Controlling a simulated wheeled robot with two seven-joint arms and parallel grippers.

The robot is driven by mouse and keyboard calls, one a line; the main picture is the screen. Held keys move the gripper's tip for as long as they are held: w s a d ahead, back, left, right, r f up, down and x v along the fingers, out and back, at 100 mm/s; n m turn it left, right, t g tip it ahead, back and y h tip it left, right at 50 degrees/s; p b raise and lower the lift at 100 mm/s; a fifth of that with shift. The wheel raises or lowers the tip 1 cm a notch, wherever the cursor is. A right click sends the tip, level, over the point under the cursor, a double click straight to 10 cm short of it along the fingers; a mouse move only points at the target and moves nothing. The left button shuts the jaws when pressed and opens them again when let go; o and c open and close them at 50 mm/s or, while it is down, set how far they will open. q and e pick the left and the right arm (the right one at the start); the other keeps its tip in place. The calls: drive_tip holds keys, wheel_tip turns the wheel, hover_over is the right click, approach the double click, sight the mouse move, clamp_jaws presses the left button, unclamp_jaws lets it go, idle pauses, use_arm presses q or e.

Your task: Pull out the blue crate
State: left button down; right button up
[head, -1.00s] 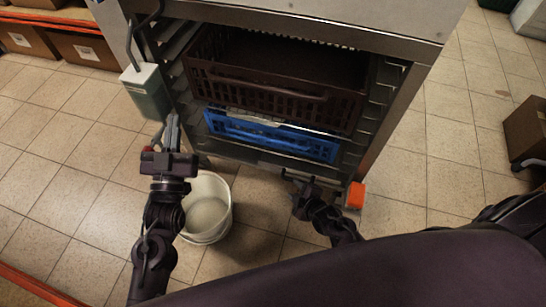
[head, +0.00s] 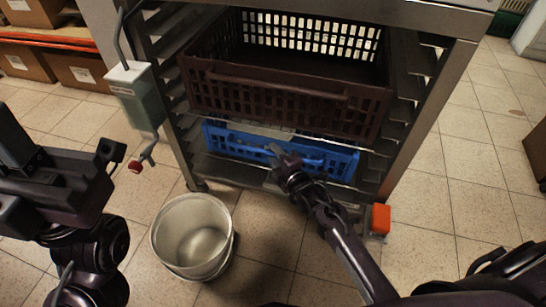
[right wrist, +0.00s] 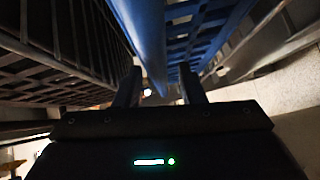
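The blue crate (head: 222,140) sits low in a metal rack, its slotted front wall facing me. It also shows in the right wrist view (right wrist: 147,30). My right gripper (head: 273,152) is at the middle of the crate's front. In the right wrist view its two fingers (right wrist: 159,84) are apart, and the crate's blue rim runs down into the space between them. I cannot tell whether either finger touches it. My left gripper (head: 22,160) is at the left edge, away from the rack; its fingertips are not clear.
A brown crate (head: 225,96) sits on the level just above the blue one. A white bucket (head: 168,212) stands on the floor before the rack's left side. A grey-green box (head: 140,98) hangs on the left post. An orange block (head: 380,219) is at the right foot.

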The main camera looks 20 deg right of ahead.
drive_tip(key=shift+w+a+f, duration=0.15)
drive_tip(key=shift+w, duration=0.5)
clamp_jaws()
